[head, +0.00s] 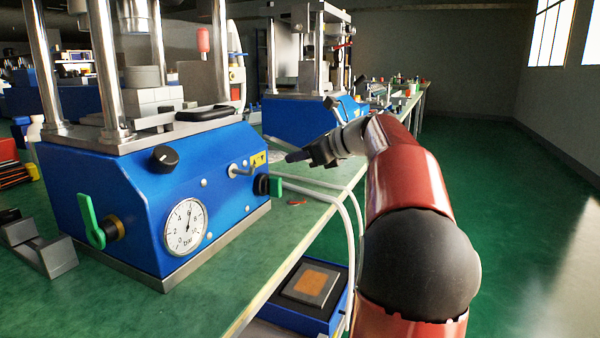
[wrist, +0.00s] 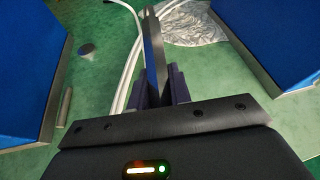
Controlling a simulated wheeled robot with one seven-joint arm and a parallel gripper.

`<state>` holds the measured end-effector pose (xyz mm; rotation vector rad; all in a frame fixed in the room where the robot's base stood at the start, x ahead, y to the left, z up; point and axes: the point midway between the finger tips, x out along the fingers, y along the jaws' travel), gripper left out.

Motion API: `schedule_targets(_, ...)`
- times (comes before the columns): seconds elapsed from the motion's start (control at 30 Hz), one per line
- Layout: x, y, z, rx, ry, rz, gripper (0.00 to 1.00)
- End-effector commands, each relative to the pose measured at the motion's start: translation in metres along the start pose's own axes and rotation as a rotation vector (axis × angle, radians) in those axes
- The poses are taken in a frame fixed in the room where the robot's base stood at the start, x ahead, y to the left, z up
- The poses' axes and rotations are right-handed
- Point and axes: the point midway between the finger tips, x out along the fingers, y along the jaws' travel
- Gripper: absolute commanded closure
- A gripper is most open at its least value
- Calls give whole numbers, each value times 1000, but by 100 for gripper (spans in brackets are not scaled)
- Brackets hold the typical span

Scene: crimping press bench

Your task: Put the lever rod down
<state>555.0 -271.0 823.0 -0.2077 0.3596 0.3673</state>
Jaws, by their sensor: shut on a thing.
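My gripper (head: 318,154) is above the green bench between the two blue presses. It is shut on a long dark grey bar, which I take to be the lever rod (wrist: 153,50). In the wrist view, the dark purple fingers of my gripper (wrist: 160,88) close around its near end, and the rod points away from me. In the head view, a short dark end of the rod (head: 295,156) shows beyond the fingers, toward the near press. The rod appears to be held off the bench; its exact height is hard to tell.
The near blue press (head: 150,190) with its gauge and green handle stands left, the far blue press (head: 300,120) behind. White hoses (head: 345,200) run over the bench edge. In the wrist view, a metal cylinder (wrist: 65,107), a grey disc (wrist: 87,50) and a clear bag (wrist: 194,22) lie on the bench.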

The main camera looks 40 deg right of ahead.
Motion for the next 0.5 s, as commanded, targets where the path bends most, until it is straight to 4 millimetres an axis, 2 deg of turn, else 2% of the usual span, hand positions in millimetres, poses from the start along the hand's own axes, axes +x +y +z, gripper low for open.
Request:
schedule_targets(0.03,4,2,-11,2,0,1,100)
schedule_targets(0.17,11,4,-28,1,0,0,100)
schedule_targets(0.5,12,4,-30,0,0,0,100)
